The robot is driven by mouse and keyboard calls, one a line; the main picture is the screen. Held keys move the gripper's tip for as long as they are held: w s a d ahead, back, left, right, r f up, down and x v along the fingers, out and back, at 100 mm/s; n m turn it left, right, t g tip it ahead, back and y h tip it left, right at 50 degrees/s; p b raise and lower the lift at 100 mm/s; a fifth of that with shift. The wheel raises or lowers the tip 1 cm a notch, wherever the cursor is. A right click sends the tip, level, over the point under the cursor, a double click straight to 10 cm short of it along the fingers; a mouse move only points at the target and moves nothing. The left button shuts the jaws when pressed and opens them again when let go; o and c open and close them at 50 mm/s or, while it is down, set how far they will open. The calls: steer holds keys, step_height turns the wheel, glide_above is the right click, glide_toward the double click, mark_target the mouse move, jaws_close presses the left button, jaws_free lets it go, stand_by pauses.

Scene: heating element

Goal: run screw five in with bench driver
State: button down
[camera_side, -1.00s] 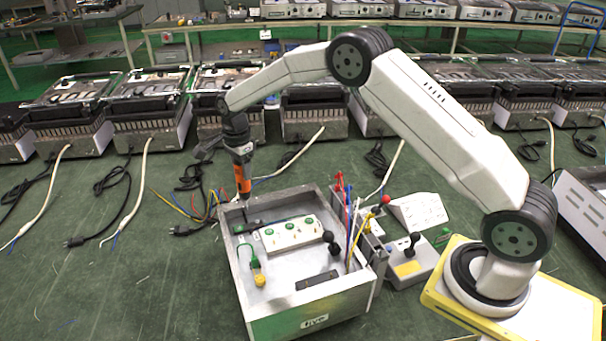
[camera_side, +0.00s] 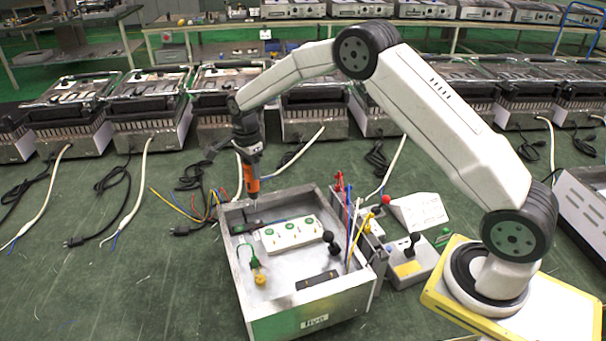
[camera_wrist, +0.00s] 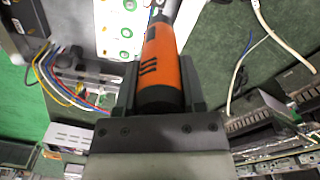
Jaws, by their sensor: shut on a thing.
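My gripper (camera_side: 251,160) is shut on the orange bench driver (camera_side: 253,185), which points down, nearly upright. In the wrist view the driver (camera_wrist: 160,65) lies between the two dark fingers of my gripper (camera_wrist: 158,92). In the side view its thin tip shows above the far left part of the open metal box (camera_side: 312,326). A white block (camera_side: 291,234) with several green-ringed spots sits inside the box, right of and below the tip in the picture. The wrist view shows this block (camera_wrist: 118,28) beside the driver. I cannot tell which spot is screw five, or whether the tip touches anything.
A dark piece (camera_side: 258,224) lies in the box near its far wall. A black knob (camera_side: 331,243), a yellow-green wire (camera_side: 256,265) and upright coloured wires (camera_side: 350,235) are also there. A control box (camera_side: 408,262) stands to the right.

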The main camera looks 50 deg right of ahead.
mark_target(252, 184)
steer(key=shift+f, duration=1.95)
steer(key=shift+f, duration=0.85)
stand_by(1.0)
steer(key=shift+r, duration=2.55)
